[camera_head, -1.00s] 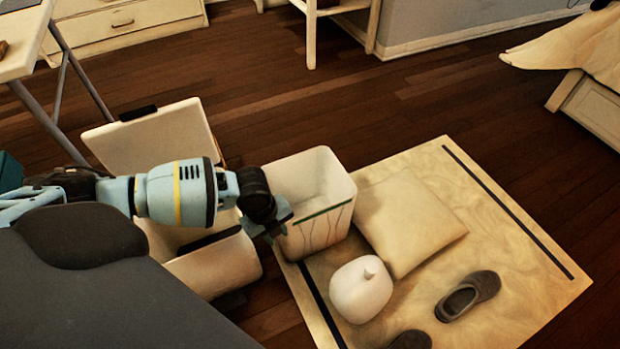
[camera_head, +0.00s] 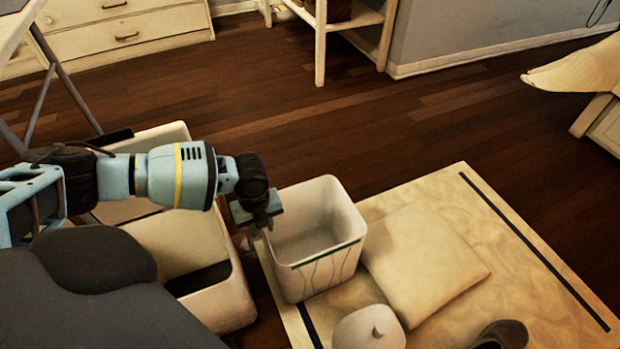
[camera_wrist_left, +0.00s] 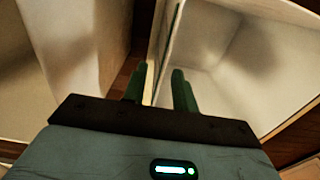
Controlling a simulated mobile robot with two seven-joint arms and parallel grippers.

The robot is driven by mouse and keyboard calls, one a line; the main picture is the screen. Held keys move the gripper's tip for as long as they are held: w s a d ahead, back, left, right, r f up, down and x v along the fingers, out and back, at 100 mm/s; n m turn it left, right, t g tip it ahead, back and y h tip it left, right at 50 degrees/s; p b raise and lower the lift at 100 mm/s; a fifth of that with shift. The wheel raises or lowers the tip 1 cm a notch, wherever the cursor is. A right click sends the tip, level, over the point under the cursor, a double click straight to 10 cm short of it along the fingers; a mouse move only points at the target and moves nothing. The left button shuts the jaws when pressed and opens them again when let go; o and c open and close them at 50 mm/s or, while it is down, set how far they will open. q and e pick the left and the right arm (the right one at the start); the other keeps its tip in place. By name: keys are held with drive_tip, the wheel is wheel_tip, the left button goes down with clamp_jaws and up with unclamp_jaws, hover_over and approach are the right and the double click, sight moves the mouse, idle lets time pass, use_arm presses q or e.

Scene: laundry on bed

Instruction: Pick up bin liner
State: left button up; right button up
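A white open-topped bin (camera_head: 335,268) with a green stripe below its rim stands upright on the pale rug; it appears to be the bin liner. It looks empty. My left gripper (camera_head: 266,224) is at its left rim, pointing down. In the left wrist view, the two green fingers (camera_wrist_left: 161,88) are apart, with the liner's thin wall (camera_wrist_left: 160,50) running between them. The liner's pale inside (camera_wrist_left: 235,60) fills the right of that view. I cannot tell whether a finger touches the wall. My right gripper is not in view.
A larger white bin (camera_head: 215,308) with its lid raised stands close to the left, partly hidden by my arm. A beige cushion (camera_head: 425,262), a white rounded object (camera_head: 368,330) and a dark shoe (camera_head: 503,335) lie right and in front. Wooden floor (camera_head: 330,135) behind is clear.

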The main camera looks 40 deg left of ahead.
use_arm(q)
drive_tip(key=f+b, duration=0.1)
drive_tip(key=f, duration=0.1)
drive_tip(key=f+b, duration=0.2)
drive_tip(key=f, duration=0.1)
drive_tip(key=shift+d+f, duration=0.3)
drive_tip(key=shift+f, duration=0.05)
clamp_jaws()
